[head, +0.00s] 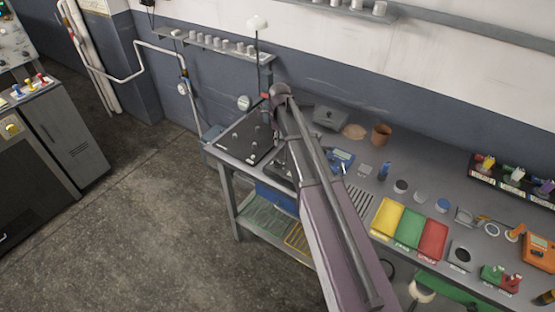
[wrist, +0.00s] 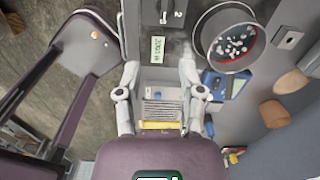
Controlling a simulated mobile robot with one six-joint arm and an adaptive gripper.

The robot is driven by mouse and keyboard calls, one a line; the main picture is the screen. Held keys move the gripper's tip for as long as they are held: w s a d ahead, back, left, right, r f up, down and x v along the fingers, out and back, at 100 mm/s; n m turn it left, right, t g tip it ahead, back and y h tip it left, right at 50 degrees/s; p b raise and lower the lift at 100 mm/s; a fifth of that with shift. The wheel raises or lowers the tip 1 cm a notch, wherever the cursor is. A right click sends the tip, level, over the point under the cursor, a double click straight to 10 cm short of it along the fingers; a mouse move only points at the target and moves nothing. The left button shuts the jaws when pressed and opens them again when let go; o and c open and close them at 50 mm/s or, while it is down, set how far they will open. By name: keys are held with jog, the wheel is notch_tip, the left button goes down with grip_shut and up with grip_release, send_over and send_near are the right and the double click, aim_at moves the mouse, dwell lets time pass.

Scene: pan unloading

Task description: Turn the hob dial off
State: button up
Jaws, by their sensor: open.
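The dial lies beyond the fingertips, and I see no contact. A round metal pan (wrist: 204,38) with a reddish inside holds several pale bits, right of the fingers. In the head view my arm hides the gripper, the pan and most of the hob area.
The workbench (head: 375,212) carries yellow (head: 387,217), green (head: 411,229) and red (head: 433,240) trays on the right. A black board (head: 238,140) lies at its left end. Open floor (head: 150,220) lies to the left.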

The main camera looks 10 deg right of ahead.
aim_at(277, 162)
jog(key=shift+w+a+r+m, duration=0.2)
jog(key=shift+w+a+m, duration=0.1)
jog(key=shift+w+m, duration=0.4)
jog(key=shift+f, duration=0.15)
notch_tip(277, 162, down, 14)
jog(key=b, duration=1.3)
jog(key=shift+r+b, duration=0.2)
jog(key=shift+b, duration=0.1)
grip_shut()
